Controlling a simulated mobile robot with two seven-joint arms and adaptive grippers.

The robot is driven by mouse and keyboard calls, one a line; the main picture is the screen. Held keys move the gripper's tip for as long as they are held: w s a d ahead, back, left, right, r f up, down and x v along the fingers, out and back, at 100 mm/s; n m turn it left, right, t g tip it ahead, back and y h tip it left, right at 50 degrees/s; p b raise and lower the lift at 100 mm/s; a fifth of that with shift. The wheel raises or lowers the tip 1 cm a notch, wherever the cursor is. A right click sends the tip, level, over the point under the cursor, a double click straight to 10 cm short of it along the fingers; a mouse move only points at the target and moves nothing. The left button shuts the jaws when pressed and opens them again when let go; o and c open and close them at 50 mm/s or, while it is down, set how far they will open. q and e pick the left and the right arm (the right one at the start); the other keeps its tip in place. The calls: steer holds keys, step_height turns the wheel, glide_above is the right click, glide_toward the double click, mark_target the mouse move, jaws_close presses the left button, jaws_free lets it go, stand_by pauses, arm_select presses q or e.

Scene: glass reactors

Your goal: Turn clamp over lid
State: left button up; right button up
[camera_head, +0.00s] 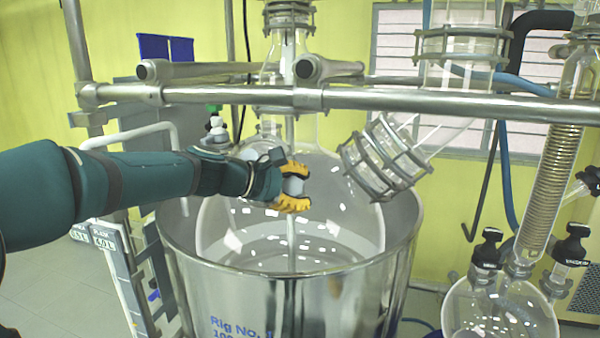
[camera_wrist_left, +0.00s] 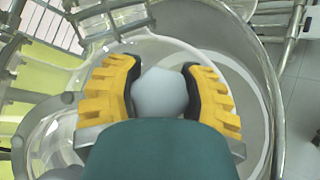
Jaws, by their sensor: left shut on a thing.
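My left gripper (camera_head: 296,187) reaches in from the left, in front of the large round glass vessel (camera_head: 345,212). Its yellow fingers are shut on a pale grey, rounded piece (camera_wrist_left: 160,93), which also shows between them in the head view. I cannot tell whether this piece is part of a clamp or a lid. A tilted glass port with a metal ring clamp (camera_head: 385,160) is on the vessel's right shoulder, apart from the gripper. Another metal clamp ring (camera_head: 289,13) is on the neck at the top. My right gripper is not in view.
A shiny metal pot (camera_head: 205,290) surrounds the vessel's lower part. A horizontal metal bar (camera_head: 420,101) crosses above the gripper. A coiled glass condenser (camera_head: 552,185) and a smaller flask (camera_head: 500,312) stand at the right.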

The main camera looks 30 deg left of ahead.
arm_select(q)
steer(key=m+g+p, duration=0.1)
steer(key=m+g, duration=0.1)
steer(key=shift+s+m, duration=0.1)
steer(key=shift+m, duration=0.3)
steer(key=shift+s+f+m+g, duration=0.1)
steer(key=shift+f+m+g, duration=0.05)
steer(key=shift+m+g, duration=1.05)
steer(key=shift+m, duration=0.3)
steer(key=o, duration=1)
steer(key=shift+o, duration=1.4)
steer(key=shift+s, duration=0.15)
